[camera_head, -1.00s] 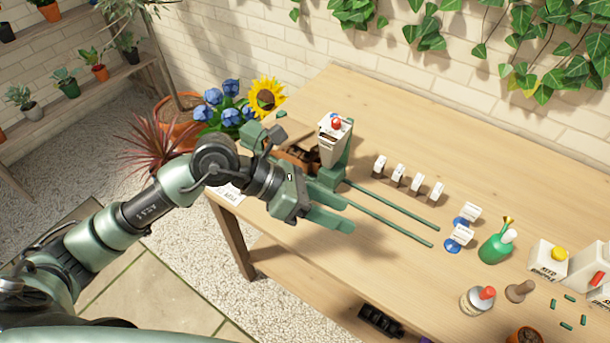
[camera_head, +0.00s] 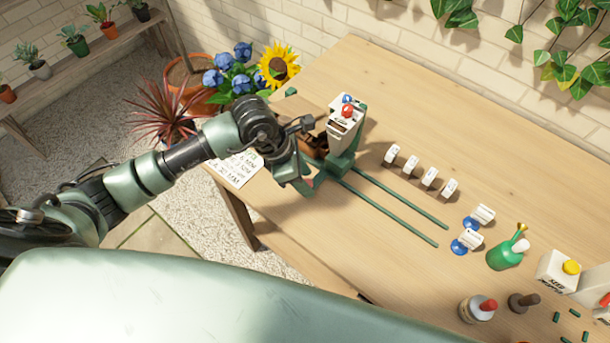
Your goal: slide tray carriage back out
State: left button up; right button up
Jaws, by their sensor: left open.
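The green dispenser stand (camera_head: 346,158) with its white hopper (camera_head: 341,125) stands on the wooden table. The hopper has a red knob and a blue knob on top. Two thin green rails (camera_head: 392,206) run from the stand toward the lower right, and their visible length is bare. The tray carriage (camera_head: 314,146) shows only as a dark brown part beneath and left of the hopper, mostly hidden by my left gripper. My left gripper (camera_head: 311,180) is open beside the near rail end, just left of the stand. Whether it touches the carriage is hidden. My right gripper is out of view.
Several small white labelled blocks (camera_head: 411,167) stand behind the rails. Two blue-and-white items (camera_head: 467,240) and a green watering can (camera_head: 506,250) lie beyond the rail ends. A printed sheet (camera_head: 238,168) lies at the table's left edge. Flowers stand behind the left corner.

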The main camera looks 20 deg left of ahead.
pick_arm(q)
jog(key=shift+f, duration=0.1)
grip_shut()
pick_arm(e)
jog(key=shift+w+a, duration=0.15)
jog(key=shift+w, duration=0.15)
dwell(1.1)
